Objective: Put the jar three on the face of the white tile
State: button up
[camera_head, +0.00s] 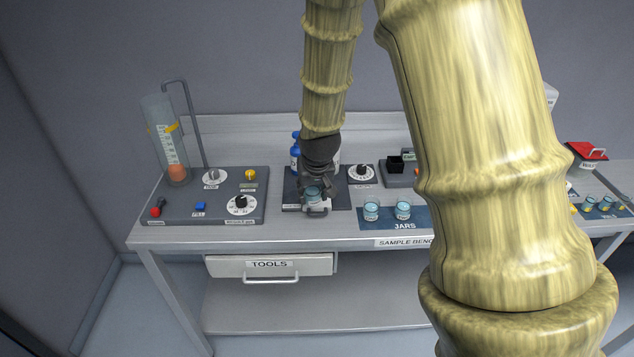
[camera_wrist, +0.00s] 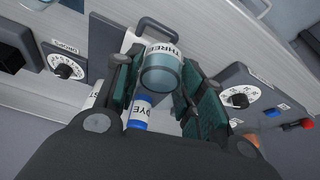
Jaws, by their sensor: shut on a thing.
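My gripper (camera_head: 316,184) is shut on jar three (camera_wrist: 161,72), a clear jar with a bluish body and a label reading THREE. In the wrist view the jar sits between the two dark green finger pads of my gripper (camera_wrist: 158,85). The jar also shows in the head view (camera_head: 312,193), above the dark stand in the middle of the bench. A small pale piece (camera_head: 317,210), perhaps the white tile, shows just below the jar. Its face is mostly hidden by the gripper and jar. I cannot tell whether the jar touches it.
Two other jars (camera_head: 372,211) stand on the blue JARS mat (camera_head: 365,226) to the right. A blue-capped DYE bottle (camera_wrist: 140,111) stands close behind the gripper. A panel with knobs and a tall cylinder (camera_head: 164,140) is at left. A knob (camera_head: 361,171) is at right.

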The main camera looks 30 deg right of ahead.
jog(key=w+d, duration=0.1)
jog(key=w+d+p, duration=0.1)
jog(key=w+d, duration=0.1)
jog(key=w+d+p, duration=0.1)
jog(key=w, duration=0.1)
jog(key=shift+d+f, duration=0.35)
jog(key=shift+f+p, duration=0.45)
jog(key=shift+f, duration=0.2)
jog(key=shift+f+p, duration=0.4)
jog(key=shift+f, duration=0.7)
jog(key=shift+f, duration=0.2)
jog(key=o, duration=1)
jog(key=shift+r, duration=0.1)
jog(key=shift+r, duration=0.2)
jog(key=shift+s+a+r, duration=0.1)
jog(key=shift+r, duration=0.2)
jog(key=shift+b+v, duration=1.5)
jog(key=shift+v, duration=4.15)
